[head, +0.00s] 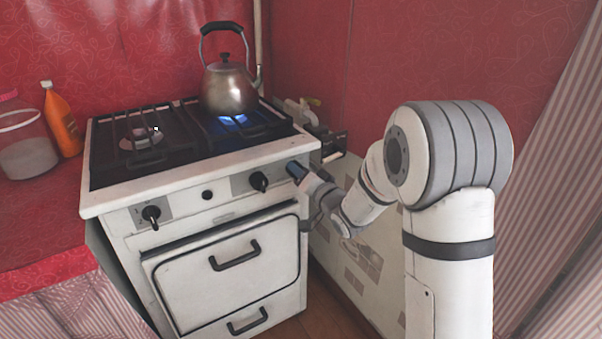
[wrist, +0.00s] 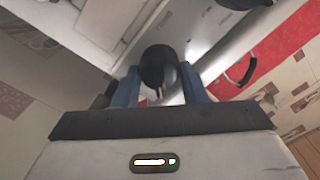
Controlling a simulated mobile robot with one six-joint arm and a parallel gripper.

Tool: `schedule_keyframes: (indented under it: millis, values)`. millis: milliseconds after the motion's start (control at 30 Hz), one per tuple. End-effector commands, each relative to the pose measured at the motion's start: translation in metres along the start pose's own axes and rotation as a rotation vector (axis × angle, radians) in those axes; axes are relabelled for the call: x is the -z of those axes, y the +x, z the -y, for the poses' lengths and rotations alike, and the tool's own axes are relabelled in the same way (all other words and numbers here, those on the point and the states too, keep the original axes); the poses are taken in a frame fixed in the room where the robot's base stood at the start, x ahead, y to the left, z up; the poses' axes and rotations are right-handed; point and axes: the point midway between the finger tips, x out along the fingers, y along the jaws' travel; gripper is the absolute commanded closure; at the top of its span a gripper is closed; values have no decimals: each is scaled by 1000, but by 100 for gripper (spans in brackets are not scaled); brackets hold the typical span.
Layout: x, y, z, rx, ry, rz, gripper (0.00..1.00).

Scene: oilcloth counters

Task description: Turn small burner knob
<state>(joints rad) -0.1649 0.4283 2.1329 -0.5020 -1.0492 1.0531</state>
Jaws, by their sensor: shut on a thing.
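The white stove (head: 225,215) has a front panel with a black knob (head: 151,213) at left, a small dark button (head: 207,195) in the middle and another black knob (head: 259,181) toward the right. My gripper (head: 297,171) is at the panel's right end, just right of that knob. In the wrist view, my gripper (wrist: 160,92) has its blue fingers on either side of a round black knob (wrist: 155,63) and is shut on it. In the head view the fingers and arm hide the held knob. Blue flame (head: 232,119) burns under the kettle.
A metal kettle (head: 229,88) stands on the right back burner. The left burner (head: 143,138) is bare. An orange bottle (head: 62,120) and a clear jar (head: 26,147) stand on the red counter (head: 40,225) at left. Oven handles (head: 235,256) stick out below the panel.

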Motion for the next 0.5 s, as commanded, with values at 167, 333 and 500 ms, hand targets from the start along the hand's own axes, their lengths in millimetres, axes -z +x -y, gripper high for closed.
schedule_keyframes:
  millis: [167,333,500]
  values:
    - [2,0,-2,-4,1,-4,56]
    - [1,0,-1,-3,0,-2,42]
    - [1,0,0,-1,-1,-2,41]
